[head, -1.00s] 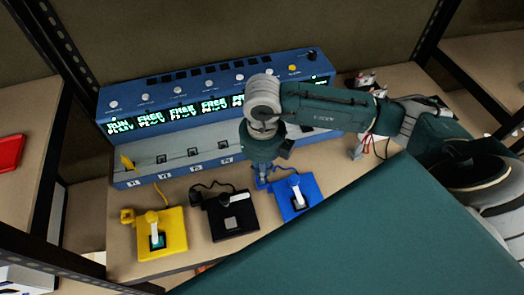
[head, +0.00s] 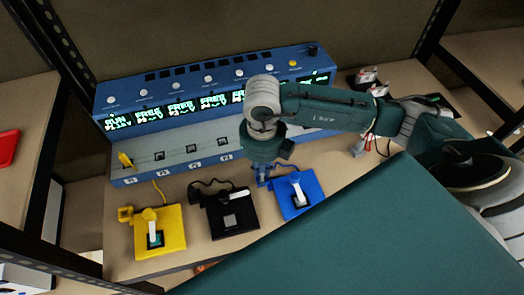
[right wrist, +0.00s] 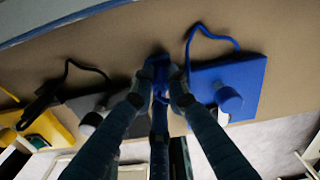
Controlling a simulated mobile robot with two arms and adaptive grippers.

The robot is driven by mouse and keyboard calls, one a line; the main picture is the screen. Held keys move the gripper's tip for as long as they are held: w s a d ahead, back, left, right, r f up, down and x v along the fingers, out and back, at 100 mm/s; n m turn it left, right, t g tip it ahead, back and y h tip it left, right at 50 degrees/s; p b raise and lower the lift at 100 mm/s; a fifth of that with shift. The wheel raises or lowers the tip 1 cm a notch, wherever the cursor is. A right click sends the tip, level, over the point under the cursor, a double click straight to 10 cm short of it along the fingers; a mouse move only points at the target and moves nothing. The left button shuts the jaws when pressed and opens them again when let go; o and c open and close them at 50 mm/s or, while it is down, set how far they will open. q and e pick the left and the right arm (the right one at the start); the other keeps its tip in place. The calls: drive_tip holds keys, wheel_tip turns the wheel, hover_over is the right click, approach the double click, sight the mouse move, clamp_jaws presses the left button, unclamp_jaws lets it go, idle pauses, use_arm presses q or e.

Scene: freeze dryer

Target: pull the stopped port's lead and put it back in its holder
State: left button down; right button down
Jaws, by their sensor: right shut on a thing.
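My right gripper (head: 262,172) points down and is shut on a blue lead end (right wrist: 158,70), at the left side of the blue base (head: 299,194). A blue cord (right wrist: 213,34) runs from that base; the gripper hides part of the lead. Whether the lead end is seated in a holder cannot be told. The blue machine (head: 200,88) has a row of lit displays; the leftmost reads RUN and several read FREE. A yellow lead plug (head: 125,160) stands in the leftmost port. My left gripper is not in view.
A yellow base (head: 172,218) and a black base (head: 240,222) with its black lead (head: 196,197) lie to the left of the blue one. Dark shelf posts (head: 62,55) stand at the sides. The arm hides the right-hand ports. Small items (head: 368,76) lie right of the machine.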

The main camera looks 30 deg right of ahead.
drive_tip(key=c, duration=1.6)
unclamp_jaws()
drive_tip(key=shift+c, duration=0.2)
